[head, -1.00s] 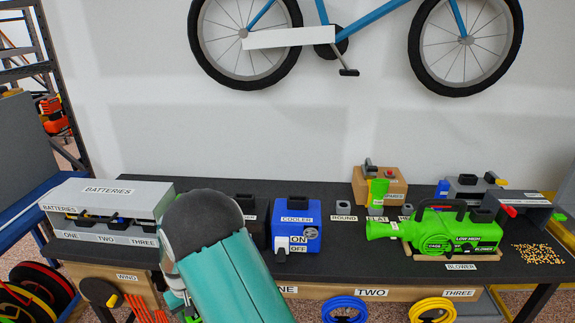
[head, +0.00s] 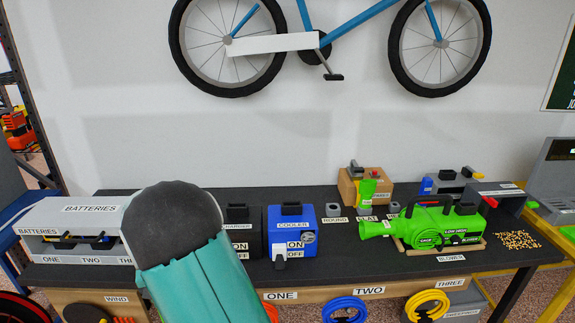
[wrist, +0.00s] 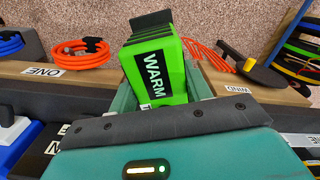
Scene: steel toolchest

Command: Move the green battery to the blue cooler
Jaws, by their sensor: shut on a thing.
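A green battery (wrist: 155,75) with a dark top and a "WARM" label is between the fingers of my gripper (wrist: 162,95) in the wrist view. The gripper is shut on it, over the floor in front of the bench edge. The blue cooler (head: 283,222) stands on the bench in the head view, with a dark slot piece on top and an ON/OFF switch on its front. A blue corner of it shows at the left edge of the wrist view (wrist: 12,150). In the head view my arm hides the gripper and the battery.
A dark charger (head: 238,222) stands just left of the cooler. The grey batteries rack (head: 50,220) is at the bench's left, partly behind my arm. A green blower (head: 430,226) and a wooden box (head: 352,188) with a green block stand to the right. Drawers and hanging coils line the front.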

